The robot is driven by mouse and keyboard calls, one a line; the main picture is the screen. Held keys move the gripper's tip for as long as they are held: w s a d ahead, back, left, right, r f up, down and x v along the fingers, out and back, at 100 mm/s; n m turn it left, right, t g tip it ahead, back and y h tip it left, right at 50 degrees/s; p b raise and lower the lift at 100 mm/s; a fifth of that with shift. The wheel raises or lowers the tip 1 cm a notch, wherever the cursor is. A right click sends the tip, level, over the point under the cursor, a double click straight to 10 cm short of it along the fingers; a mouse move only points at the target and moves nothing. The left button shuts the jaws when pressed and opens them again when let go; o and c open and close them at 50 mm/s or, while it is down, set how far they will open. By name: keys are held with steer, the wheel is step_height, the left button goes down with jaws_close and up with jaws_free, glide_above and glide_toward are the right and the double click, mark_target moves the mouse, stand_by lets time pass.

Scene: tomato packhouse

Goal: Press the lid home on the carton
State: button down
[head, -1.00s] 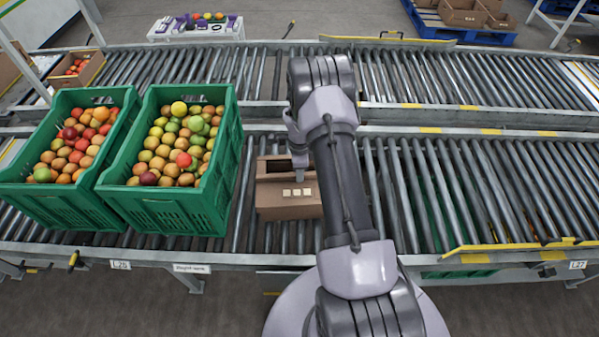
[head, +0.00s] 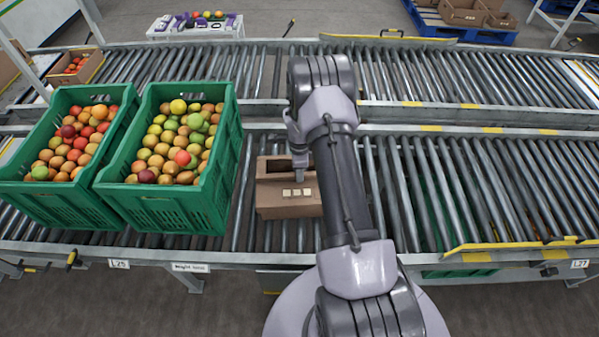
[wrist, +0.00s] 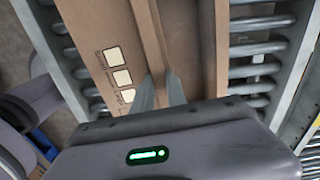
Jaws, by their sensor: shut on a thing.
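The brown cardboard carton (head: 288,212) sits on the near roller conveyor, just right of the green crates, in the head view. Its lid (head: 272,190) shows a row of three pale square labels, also seen in the wrist view (wrist: 101,33). A raised cardboard strip runs along the lid beside the labels. My gripper (wrist: 162,88) is shut on this strip, one finger on each side. In the head view my gripper (head: 300,178) comes down on the carton, and my arm hides its right side. I cannot tell whether the lid sits fully down.
Two green crates (head: 165,212) full of fruit stand left of the carton. The near conveyor's rollers (head: 480,190) are bare to the right of my arm. A second conveyor (head: 440,75) runs behind, with a small fruit carton (head: 92,72) at its left end.

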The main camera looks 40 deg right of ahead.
steer(key=shift+f+b, duration=0.3)
steer(key=shift+f, duration=0.1)
steer(key=c, duration=1.3)
jaws_free()
steer(key=shift+c, duration=1.4)
steer(key=shift+r, duration=0.15)
steer(key=shift+r+p, duration=2.2)
steer(key=shift+r, duration=1.7)
